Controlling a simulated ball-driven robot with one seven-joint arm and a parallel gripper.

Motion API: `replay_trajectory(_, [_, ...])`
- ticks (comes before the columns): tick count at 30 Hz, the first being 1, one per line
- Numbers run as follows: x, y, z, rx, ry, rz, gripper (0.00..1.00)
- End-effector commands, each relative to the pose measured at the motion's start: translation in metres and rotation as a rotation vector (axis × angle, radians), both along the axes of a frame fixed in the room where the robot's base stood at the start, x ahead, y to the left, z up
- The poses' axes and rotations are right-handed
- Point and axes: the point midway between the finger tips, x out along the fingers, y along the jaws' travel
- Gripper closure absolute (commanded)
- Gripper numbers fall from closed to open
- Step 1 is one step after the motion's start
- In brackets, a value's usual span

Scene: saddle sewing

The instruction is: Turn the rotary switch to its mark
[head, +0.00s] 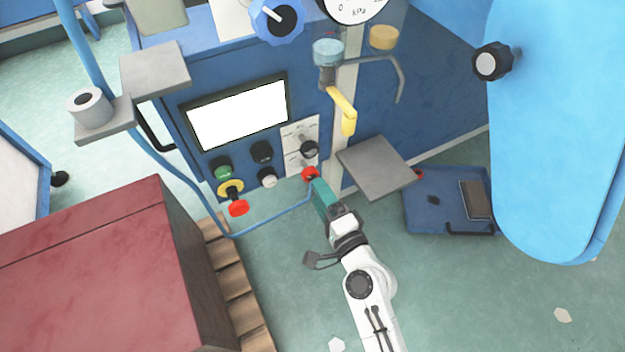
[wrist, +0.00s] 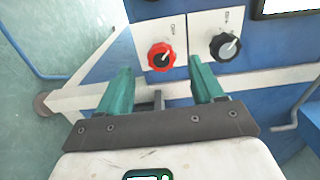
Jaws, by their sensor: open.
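Two rotary knobs sit on white plates on the blue machine's front. The red knob (head: 310,174) has a dark centre and a light pointer line; in the wrist view the red knob (wrist: 161,57) shows between my finger tips. The black knob (head: 309,149) with a pale pointer is on the adjoining plate, and in the wrist view the black knob (wrist: 225,46) lies right of my fingers. Small plate lettering is too small to read surely. My gripper (head: 318,185) has teal fingers, open and empty, in front of the red knob; contact is not visible.
Left of the knobs are a green button (head: 222,172), a red mushroom button (head: 238,208) and a white screen (head: 238,114). A grey shelf (head: 378,167) juts out at right. A blue rail (head: 275,224) runs below the panel. A dark red block (head: 90,265) stands at lower left.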

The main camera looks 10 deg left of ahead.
Motion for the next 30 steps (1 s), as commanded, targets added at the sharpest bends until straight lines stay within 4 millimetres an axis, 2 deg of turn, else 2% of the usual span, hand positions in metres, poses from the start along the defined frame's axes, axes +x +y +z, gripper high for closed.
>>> replay_trajectory(3, [-0.017,-0.011,-0.001,-0.001,0.001,0.000,0.33])
replay_trajectory(9, [-0.031,-0.020,0.000,0.000,0.000,0.001,0.33])
replay_trajectory(30, [-0.035,-0.023,0.000,-0.024,-0.004,0.012,0.33])
